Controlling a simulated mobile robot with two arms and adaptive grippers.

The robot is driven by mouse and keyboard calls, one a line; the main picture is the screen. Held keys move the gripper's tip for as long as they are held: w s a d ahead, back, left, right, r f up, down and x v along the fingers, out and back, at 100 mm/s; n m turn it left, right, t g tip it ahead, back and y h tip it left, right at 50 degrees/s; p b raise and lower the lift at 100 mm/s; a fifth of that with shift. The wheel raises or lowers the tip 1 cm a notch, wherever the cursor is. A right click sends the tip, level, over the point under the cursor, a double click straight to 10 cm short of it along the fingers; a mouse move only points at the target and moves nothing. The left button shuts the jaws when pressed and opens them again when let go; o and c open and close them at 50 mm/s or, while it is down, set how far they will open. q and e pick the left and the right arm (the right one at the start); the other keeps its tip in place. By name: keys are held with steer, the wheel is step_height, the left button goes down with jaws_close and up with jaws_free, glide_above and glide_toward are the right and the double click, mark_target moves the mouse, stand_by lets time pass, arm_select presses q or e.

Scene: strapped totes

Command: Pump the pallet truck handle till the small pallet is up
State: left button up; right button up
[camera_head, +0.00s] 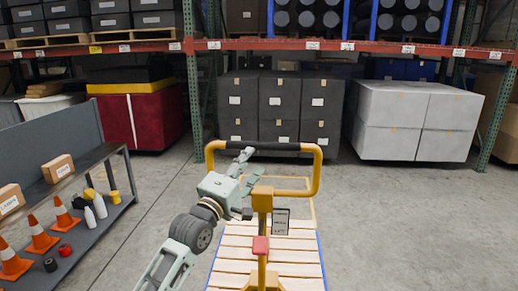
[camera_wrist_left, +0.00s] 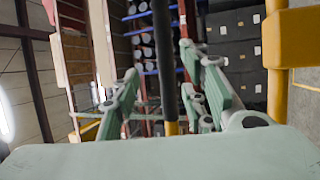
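The pallet truck's handle (camera_head: 316,176) is a yellow loop with a black grip bar (camera_head: 285,147) across its top. Its yellow column and red part (camera_head: 261,246) stand below. The small pallet (camera_head: 300,258), pale wood slats with blue edges, lies low behind the column; its height off the floor cannot be judged. My left gripper (camera_head: 250,168) is at the left half of the loop, just below the grip bar. In the left wrist view, the black bar (camera_wrist_left: 162,50) runs between the spread green fingers (camera_wrist_left: 165,95), with gaps at both sides. My right gripper is out of view.
A grey shelf bench (camera_head: 85,170) with cones, bottles and boxes stands at the left. Behind are racks with black totes (camera_head: 279,100), white totes (camera_head: 405,120) and a red tote (camera_head: 145,118). The concrete floor at the right is clear.

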mark_target(261, 146)
arm_select(q)
steer(key=p+x, duration=0.1)
steer(key=x, duration=0.4)
steer(key=shift+w+d, duration=0.2)
steer(key=shift+w, duration=0.15)
steer(key=shift+x, duration=0.85)
steer(key=shift+f, duration=0.1)
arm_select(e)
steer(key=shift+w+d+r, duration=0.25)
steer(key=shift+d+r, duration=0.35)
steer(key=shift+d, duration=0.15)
arm_select(q)
steer(key=c, duration=0.6)
jaws_close()
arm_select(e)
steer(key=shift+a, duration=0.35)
